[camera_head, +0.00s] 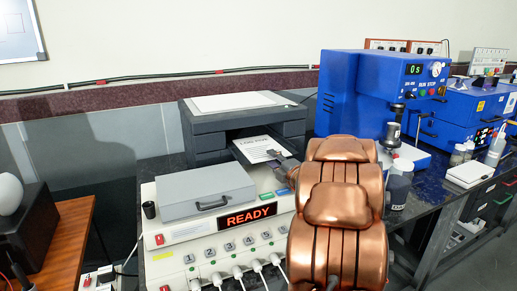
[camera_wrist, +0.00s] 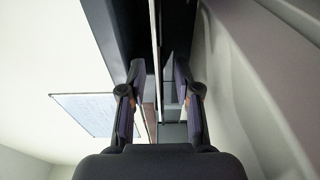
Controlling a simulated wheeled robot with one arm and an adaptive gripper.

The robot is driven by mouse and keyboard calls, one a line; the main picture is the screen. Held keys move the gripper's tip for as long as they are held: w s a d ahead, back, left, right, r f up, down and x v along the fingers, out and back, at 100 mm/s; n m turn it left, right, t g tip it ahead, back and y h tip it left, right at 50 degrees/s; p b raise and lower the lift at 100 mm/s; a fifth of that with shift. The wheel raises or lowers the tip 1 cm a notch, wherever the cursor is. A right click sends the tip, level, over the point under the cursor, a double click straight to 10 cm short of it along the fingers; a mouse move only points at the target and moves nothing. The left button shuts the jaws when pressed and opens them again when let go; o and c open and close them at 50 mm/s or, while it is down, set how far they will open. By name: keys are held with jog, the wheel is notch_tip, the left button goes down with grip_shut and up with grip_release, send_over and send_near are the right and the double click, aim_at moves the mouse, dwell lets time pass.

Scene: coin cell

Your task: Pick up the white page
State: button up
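The white page (camera_head: 258,147) with printed text sticks out of the front slot of the dark grey printer (camera_head: 204,140). My gripper (camera_head: 277,157) is at the page's front right edge in the head view, mostly hidden behind my copper-coloured arm. In the wrist view my gripper (camera_wrist: 159,68) is open, its two dark fingers apart. The page (camera_wrist: 155,40) shows there edge-on as a thin pale line running between the fingers. Neither finger clearly touches it.
A grey case (camera_head: 205,190) with a handle lies on the white READY panel (camera_head: 285,207), just in front of the printer. A blue machine (camera_head: 350,95) stands close on the right. Bottles (camera_head: 398,185) stand beside my arm on the dark bench.

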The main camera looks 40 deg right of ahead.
aim_at(263, 151)
jog(key=p+x, duration=0.1)
jog(key=x, duration=0.4)
jog(key=shift+w+r, duration=0.2)
jog(key=shift+w+d+f, duration=0.1)
jog(key=shift+w, duration=0.35)
grip_shut()
